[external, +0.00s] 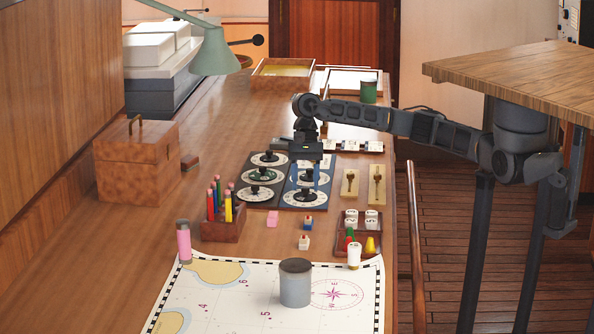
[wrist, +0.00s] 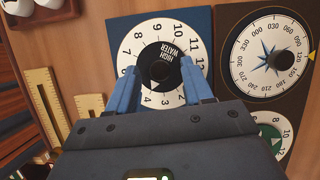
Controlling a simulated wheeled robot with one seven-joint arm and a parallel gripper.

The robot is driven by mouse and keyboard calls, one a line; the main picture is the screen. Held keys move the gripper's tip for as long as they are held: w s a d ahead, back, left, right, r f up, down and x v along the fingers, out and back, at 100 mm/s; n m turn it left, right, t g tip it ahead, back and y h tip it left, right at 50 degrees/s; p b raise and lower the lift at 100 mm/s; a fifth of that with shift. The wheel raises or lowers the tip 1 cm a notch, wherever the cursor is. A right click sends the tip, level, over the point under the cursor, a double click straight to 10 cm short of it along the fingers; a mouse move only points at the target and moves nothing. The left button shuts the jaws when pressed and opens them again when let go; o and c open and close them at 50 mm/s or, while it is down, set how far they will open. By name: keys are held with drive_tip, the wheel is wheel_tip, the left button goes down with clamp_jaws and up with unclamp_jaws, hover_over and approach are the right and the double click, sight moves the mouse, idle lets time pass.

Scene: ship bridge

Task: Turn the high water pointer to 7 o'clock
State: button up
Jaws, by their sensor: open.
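The high water dial is a white ring (wrist: 133,40) of black numbers on a blue panel (wrist: 118,25) in the wrist view. Its dark centre, lettered HIGH WATER, carries a black knob (wrist: 160,66). The number 12 lies on the right side of the ring in this view. My gripper (wrist: 160,74) is open, its blue fingers one on each side of the knob. I cannot tell whether they touch it, nor exactly where the pointer points. In the external view my gripper (external: 312,188) reaches down over the nearest dial (external: 297,204) on the blue panel.
A compass-like dial (wrist: 245,75) and a green-centred dial (wrist: 270,131) sit beside it on a dark panel. Yellowish plates (external: 377,186) lie on the other side. A pencil box (external: 222,230), small blocks and a chart (external: 215,310) lie nearer the external camera.

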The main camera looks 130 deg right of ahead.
clamp_jaws()
drive_tip(key=shift+m, duration=0.3)
drive_tip(key=m+b, duration=0.1)
drive_tip(key=m, duration=0.1)
drive_tip(key=m+t+h+b, duration=0.1)
drive_tip(key=m+b, duration=0.1)
drive_tip(key=shift+s+a+f+h, duration=0.15)
drive_tip(key=shift+s+h, duration=0.05)
drive_tip(key=shift+h, duration=0.1)
drive_tip(key=m+h+b, duration=0.1)
drive_tip(key=m, duration=0.1)
drive_tip(key=m+b, duration=0.2)
drive_tip(key=m, duration=0.1)
drive_tip(key=shift+a+t+h, duration=0.15)
drive_tip(key=shift+t+h, duration=0.15)
drive_tip(key=shift+h, duration=0.1)
drive_tip(key=m+b, duration=0.2)
drive_tip(key=m+h+b, duration=0.1)
drive_tip(key=m+b, duration=0.1)
drive_tip(key=shift+a+h, duration=0.15)
drive_tip(key=shift+h, duration=0.15)
drive_tip(key=shift+w+a+m+g+h+b, duration=0.1)
drive_tip(key=shift+m+g+h+b, duration=0.2)
drive_tip(key=shift+m+b, duration=0.65)
drive_tip(key=shift+a+m+g+h+b, duration=0.1)
drive_tip(key=shift+m+g+h+b, duration=0.15)
drive_tip(key=shift+m+b, duration=0.7)
drive_tip(key=shift+m, duration=0.3)
